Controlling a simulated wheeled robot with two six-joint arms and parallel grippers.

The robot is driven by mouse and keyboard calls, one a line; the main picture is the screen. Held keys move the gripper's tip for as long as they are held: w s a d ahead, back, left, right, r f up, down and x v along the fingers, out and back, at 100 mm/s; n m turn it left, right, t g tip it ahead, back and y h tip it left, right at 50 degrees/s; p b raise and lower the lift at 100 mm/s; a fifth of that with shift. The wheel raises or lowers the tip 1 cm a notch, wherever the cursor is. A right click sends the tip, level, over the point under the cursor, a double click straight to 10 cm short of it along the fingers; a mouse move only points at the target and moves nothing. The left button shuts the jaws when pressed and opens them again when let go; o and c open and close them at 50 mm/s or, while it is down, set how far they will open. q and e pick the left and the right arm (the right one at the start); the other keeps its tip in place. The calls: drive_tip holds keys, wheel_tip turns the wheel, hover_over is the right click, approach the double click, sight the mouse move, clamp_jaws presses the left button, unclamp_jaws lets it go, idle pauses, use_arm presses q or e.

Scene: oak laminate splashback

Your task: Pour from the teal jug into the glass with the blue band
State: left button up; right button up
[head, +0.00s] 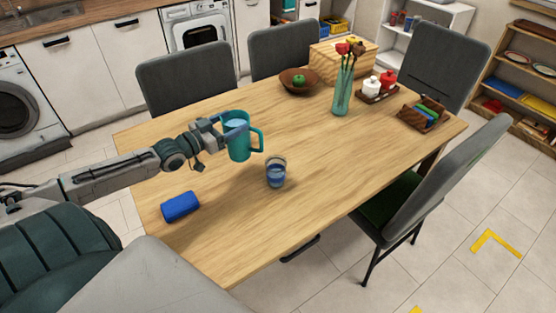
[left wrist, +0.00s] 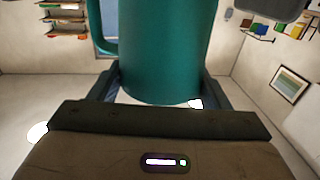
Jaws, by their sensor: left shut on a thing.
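The teal jug (head: 240,147) is held in my left gripper (head: 228,128), raised above the left part of the table. It looks upright, with its handle to the right and pale contents showing at the top. In the left wrist view the teal jug (left wrist: 165,50) fills the middle, between the two fingers of my left gripper (left wrist: 155,95). The glass with the blue band (head: 276,173) stands upright on the table, to the right of the jug and nearer to me, apart from it. My right gripper is in neither view.
A blue block-like object (head: 180,207) lies on the wooden table (head: 330,170) at the near left. A brown bowl (head: 299,84), a teal vase (head: 342,92) with flowers, a wooden box (head: 330,65) and small trays stand further back. Grey chairs surround the table. Table around the glass is clear.

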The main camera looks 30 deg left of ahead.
use_arm(q)
drive_tip(key=shift+r, duration=0.1)
drive_tip(key=shift+d+r+m+p, duration=0.35)
drive_tip(key=shift+d+m+p, duration=0.25)
drive_tip(key=shift+p, duration=0.25)
drive_tip(key=d+p, duration=0.1)
drive_tip(key=r+m+p, duration=0.1)
drive_tip(key=d+m+g+p, duration=0.1)
drive_tip(key=p, duration=0.1)
drive_tip(key=shift+w+d+r+y, duration=0.25)
drive_tip(key=shift+d+r+y, duration=0.05)
drive_tip(key=shift+d+r, duration=0.1)
drive_tip(key=shift+d+f+m+g, duration=0.3)
drive_tip(key=shift+m, duration=0.2)
drive_tip(key=shift+d+m+p, duration=0.3)
